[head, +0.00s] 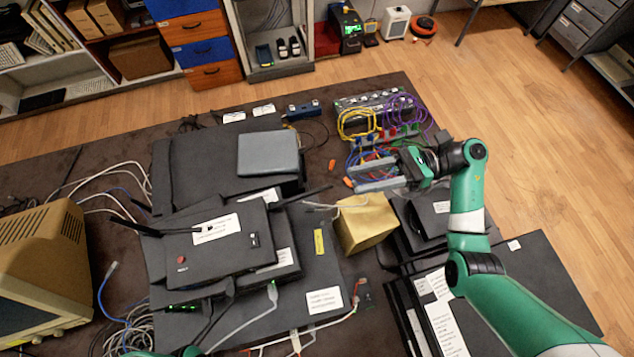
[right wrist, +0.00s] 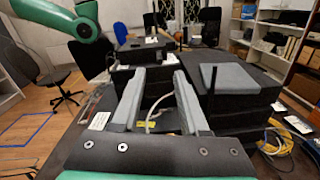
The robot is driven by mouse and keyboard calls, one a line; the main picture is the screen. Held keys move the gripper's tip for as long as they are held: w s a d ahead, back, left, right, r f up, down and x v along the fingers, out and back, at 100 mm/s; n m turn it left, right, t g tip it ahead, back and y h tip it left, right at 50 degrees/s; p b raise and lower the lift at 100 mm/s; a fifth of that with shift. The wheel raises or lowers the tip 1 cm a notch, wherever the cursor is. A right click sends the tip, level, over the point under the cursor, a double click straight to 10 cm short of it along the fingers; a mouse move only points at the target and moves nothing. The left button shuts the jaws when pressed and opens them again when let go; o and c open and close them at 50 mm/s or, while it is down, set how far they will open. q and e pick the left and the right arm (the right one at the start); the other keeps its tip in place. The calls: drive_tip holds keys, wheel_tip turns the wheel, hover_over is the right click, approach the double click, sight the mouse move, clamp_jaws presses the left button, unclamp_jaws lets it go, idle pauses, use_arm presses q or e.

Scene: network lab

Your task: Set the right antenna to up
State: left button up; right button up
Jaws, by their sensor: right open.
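The black router (head: 205,252) with a red button and white label lies on top of a stack of dark devices. Its right antenna (head: 303,194) is a thin dark rod reaching right from the back right corner in the head view; its exact tilt is hard to judge. A left antenna (head: 128,223) reaches left. In the right wrist view the router (right wrist: 137,52) stands ahead, with a thin upright dark rod (right wrist: 184,35) beside it that appears to be an antenna. My right gripper (head: 358,175) is open and empty, right of the antenna and apart from it.
A tan box (head: 365,222) stands between the router stack and my right arm. A grey box (head: 268,153) lies on dark devices behind the router. Coloured cables (head: 358,122) are at the back right. A monitor (head: 40,262) stands left. Loose cables lie around the stack.

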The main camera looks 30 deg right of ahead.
sight(317, 189)
drive_tip(key=p+x, duration=0.1)
drive_tip(key=x, duration=0.9)
drive_tip(key=shift+a, duration=0.15)
clamp_jaws()
idle(1.0)
